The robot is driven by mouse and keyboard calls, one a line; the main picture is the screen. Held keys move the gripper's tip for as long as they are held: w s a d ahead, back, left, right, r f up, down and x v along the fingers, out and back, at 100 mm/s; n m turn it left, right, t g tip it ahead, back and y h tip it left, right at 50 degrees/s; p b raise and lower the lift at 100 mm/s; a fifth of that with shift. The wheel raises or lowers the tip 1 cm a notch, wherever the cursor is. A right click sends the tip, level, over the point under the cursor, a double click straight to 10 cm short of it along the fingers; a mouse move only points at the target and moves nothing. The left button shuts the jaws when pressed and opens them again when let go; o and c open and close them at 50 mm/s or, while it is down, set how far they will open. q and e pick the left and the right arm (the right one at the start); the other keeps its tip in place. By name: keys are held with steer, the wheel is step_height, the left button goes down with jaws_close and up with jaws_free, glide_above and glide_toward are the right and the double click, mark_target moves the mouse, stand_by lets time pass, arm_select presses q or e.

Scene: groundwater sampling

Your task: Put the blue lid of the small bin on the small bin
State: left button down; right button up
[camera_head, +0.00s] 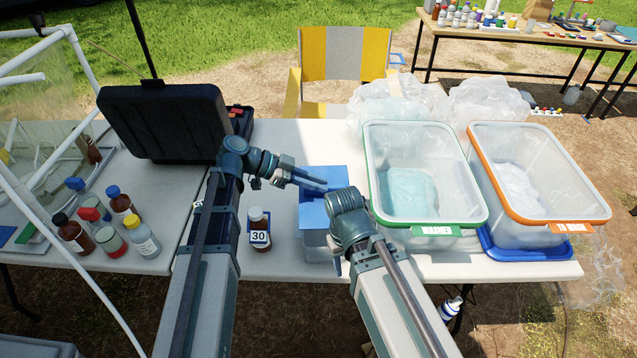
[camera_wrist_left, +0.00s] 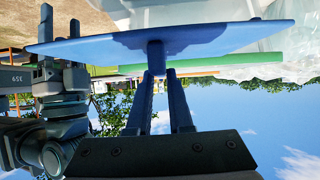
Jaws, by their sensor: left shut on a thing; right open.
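The blue lid (camera_head: 313,213) is a flat square plate with a small knob. My left gripper (camera_head: 322,186) is shut on this knob; in the left wrist view the knob sits between its fingertips (camera_wrist_left: 158,72) and the lid (camera_wrist_left: 200,38) spreads across them. In the head view the lid overlaps the top of the small clear bin (camera_head: 318,248), which stands on the white table. The lid hides the bin's rim, so I cannot tell whether they touch. My right gripper (camera_head: 335,262) is open and empty beside the bin; its fingers also show in the left wrist view (camera_wrist_left: 60,28).
A green-rimmed bin (camera_head: 480,218) labelled WASHED and an orange-rimmed bin (camera_head: 600,212) stand close on the right. A brown bottle (camera_head: 258,215) marked 30 stands left of the small bin. An open black case (camera_head: 165,120) and several bottles are farther left.

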arm_select(q)
step_height(320, 180, down, 7)
steer(key=b, duration=0.6)
steer(key=shift+r, duration=0.15)
steer(key=shift+f+b, duration=1.15)
steer(key=shift+b, duration=0.25)
stand_by(0.4)
steer(key=c, duration=0.7)
jaws_free()
steer(key=shift+c, duration=0.2)
steer(key=p+v, duration=0.6)
steer(key=v, duration=0.7)
steer(key=shift+a+r+p, duration=0.15)
steer(key=shift+a+p, duration=0.2)
steer(key=shift+a, duration=0.05)
